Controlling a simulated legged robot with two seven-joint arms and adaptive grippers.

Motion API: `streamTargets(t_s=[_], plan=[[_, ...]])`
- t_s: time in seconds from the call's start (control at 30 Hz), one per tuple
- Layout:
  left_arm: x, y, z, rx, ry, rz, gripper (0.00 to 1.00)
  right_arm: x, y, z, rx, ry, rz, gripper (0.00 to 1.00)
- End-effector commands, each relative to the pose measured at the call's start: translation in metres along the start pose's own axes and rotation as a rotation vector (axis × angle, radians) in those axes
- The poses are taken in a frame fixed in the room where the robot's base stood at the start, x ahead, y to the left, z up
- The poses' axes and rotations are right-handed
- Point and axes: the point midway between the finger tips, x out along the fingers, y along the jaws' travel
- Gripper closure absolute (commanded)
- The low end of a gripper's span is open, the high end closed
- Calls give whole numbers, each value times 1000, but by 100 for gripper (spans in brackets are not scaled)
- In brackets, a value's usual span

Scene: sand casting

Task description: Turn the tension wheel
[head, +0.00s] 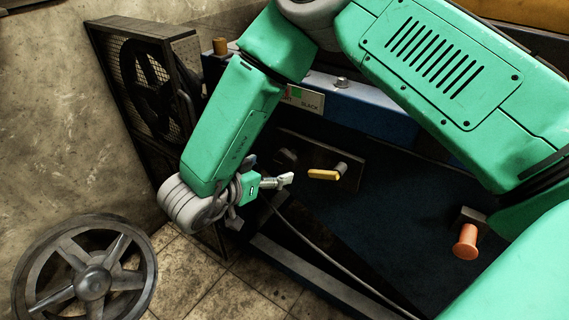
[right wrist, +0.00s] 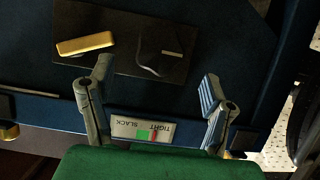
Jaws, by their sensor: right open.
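A grey metal wheel (head: 93,284) with several spokes and a round hub stands at the lower left of the head view, its lower rim cut off by the frame. I take it to be the tension wheel. My right gripper (head: 262,198) is in front of the blue machine, to the right of and above the wheel, apart from it. In the right wrist view its two fingers (right wrist: 157,76) are spread wide with nothing between them. My left gripper is out of view.
A yellow handle (head: 323,174) sticks out from a dark plate on the machine, right of my gripper. An orange knob (head: 466,242) is farther right. A mesh-covered fan (head: 150,85) stands by the wall. Tiled floor (head: 190,270) is clear beside the wheel.

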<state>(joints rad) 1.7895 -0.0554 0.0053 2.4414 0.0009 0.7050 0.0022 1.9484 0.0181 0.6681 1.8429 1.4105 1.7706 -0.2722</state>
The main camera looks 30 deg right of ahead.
Motion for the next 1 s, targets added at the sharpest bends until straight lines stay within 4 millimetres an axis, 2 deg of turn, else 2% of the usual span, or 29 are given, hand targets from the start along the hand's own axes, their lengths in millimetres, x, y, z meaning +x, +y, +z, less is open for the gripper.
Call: streamTargets(t_s=[0.03, 0.2, 0.4, 0.53, 0.8, 0.83, 0.97, 1.0], plan=[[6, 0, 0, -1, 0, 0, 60, 13, 1, 2, 2, -1, 4, 27], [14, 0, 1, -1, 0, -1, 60, 49, 2, 2, 2, -4, 2, 27], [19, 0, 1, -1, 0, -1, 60, 77, 2, 2, 2, -6, -1, 27], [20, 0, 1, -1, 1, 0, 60, 82, 1, 1, 1, -4, -2, 27], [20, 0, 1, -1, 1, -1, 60, 81, 0, 0, -1, -1, -3, 27], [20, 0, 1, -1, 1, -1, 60, 81, 0, 0, -1, -1, -3, 31], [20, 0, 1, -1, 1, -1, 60, 82, 1, 1, 0, -3, -3, 77], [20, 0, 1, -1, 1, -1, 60, 82, 0, 1, 0, -3, -4, 79]])
